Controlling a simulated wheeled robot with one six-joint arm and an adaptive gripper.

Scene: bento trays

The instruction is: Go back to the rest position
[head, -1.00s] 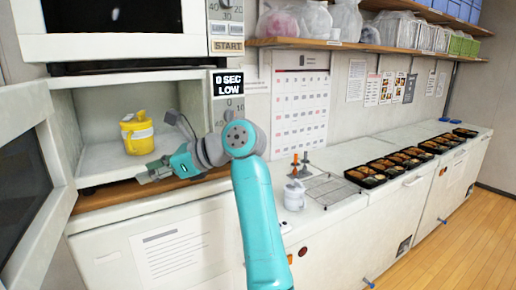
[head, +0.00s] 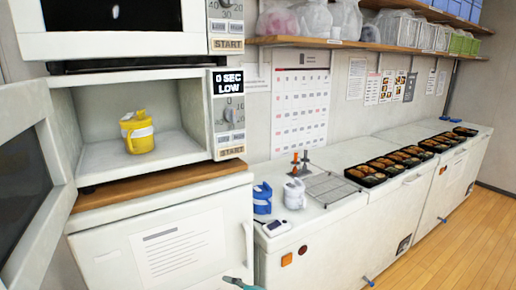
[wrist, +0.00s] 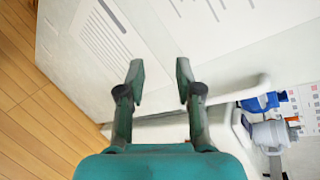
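My gripper (wrist: 160,78) is open and empty in the wrist view, its two dark green fingers apart in front of a white cabinet front with printed sheets. In the head view only a small teal and grey piece of my arm shows at the bottom edge. A yellow container (head: 138,133) with a pale band stands upright inside the open lower microwave (head: 168,152), well apart from my gripper.
The microwave's door (head: 28,165) hangs open at the left. A blue container (head: 262,199), a white container (head: 294,194) and a wire rack (head: 331,188) are on the counter. Several filled bento trays (head: 367,176) line the counter at right. The wooden floor (head: 470,235) is clear.

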